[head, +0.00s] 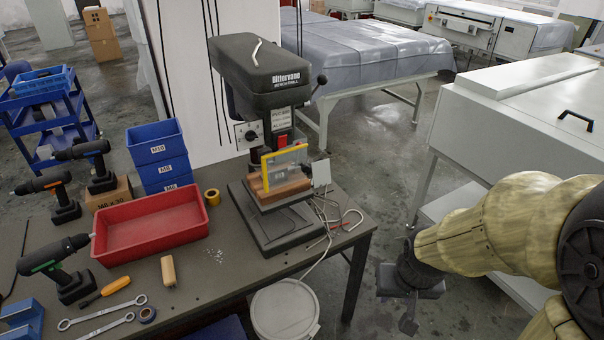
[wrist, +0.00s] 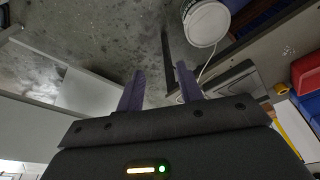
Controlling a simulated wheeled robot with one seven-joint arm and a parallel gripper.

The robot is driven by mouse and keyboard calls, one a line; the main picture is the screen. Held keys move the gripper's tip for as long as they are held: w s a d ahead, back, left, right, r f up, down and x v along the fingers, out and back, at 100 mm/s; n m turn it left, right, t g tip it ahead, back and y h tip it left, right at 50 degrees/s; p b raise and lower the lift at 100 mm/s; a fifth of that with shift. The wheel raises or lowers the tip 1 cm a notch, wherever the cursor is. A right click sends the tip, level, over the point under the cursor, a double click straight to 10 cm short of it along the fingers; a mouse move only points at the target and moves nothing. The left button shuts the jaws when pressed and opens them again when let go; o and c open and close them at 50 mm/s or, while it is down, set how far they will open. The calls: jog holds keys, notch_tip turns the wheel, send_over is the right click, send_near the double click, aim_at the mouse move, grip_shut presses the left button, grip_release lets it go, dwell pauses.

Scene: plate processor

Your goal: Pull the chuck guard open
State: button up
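The drill press (head: 262,90) stands on the workbench, dark grey with a label on its head. Its chuck guard (head: 285,160) is a clear panel with a yellow frame, standing in front of the chuck area above a brown block (head: 277,188). The guard appears to be closed across the front. My gripper (head: 408,312) hangs low to the right of the bench, well apart from the press. In the wrist view my gripper's two purple fingers (wrist: 160,88) are spread with nothing between them.
A red bin (head: 150,228), blue bins (head: 160,155), cordless drills and wrenches lie on the bench (head: 215,262). A white bucket (head: 284,312) stands below its front edge. Cables hang at the bench's right end. A white cabinet (head: 520,125) stands right; floor between is open.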

aim_at(307, 169)
jog(key=shift+o, duration=0.8)
jog(key=w+a+f+n+t+y+b, duration=0.1)
jog(key=w+n+t, duration=0.15)
jog(key=w, duration=0.45)
jog(key=w+a+f+n+t+y+b, duration=0.15)
jog(key=w+t, duration=0.25)
jog(key=w, duration=0.4)
jog(key=w+a+r+n+t+y+b, duration=0.2)
jog(key=w+a+r+t+y, duration=0.1)
jog(key=w+a+t+y, duration=0.3)
jog(key=shift+w+a+r+n+y, duration=0.4)
jog(key=shift+w+a+y, duration=0.3)
jog(key=shift+a, duration=0.25)
jog(key=p+x, duration=0.4)
jog(key=x, duration=1.3)
jog(key=shift+a+f, duration=0.1)
jog(key=shift+a, duration=0.1)
